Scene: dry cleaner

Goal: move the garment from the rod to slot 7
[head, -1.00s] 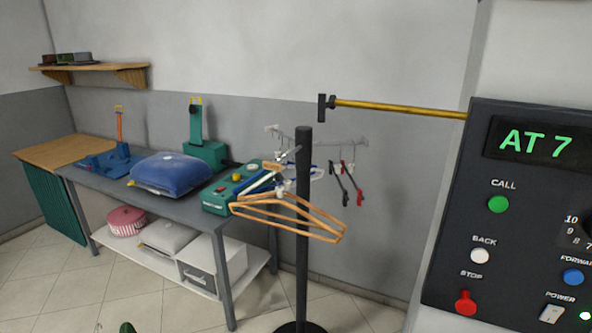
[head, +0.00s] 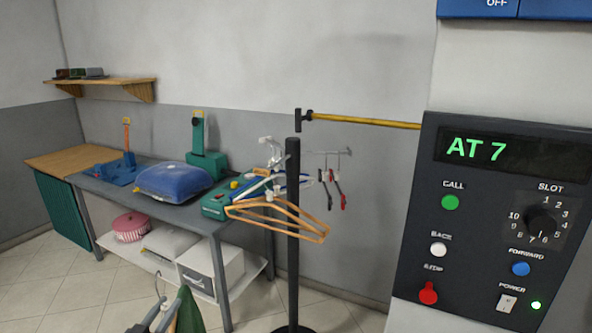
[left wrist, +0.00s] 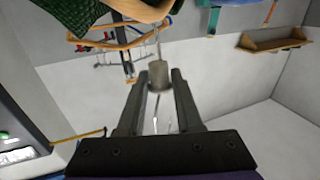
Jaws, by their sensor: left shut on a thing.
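The green garment (head: 190,311) shows at the bottom edge of the head view, mostly cut off. In the left wrist view its green patterned cloth (left wrist: 72,12) is at the top. My left gripper (head: 160,320), partly in frame, shows its two fingers in the left wrist view (left wrist: 159,82). It is shut on a small pale cylinder (left wrist: 158,72) on the wire neck of the garment's hanger. A brass rod (head: 365,121) with a dark end sticks out left of the control panel (head: 480,270), whose display reads AT 7. My right gripper is out of view.
A dark stand (head: 293,235) holds wooden hangers (head: 275,222) and others. A wall shelf (head: 105,82) is at the upper left. Floor is bare at the lower left.

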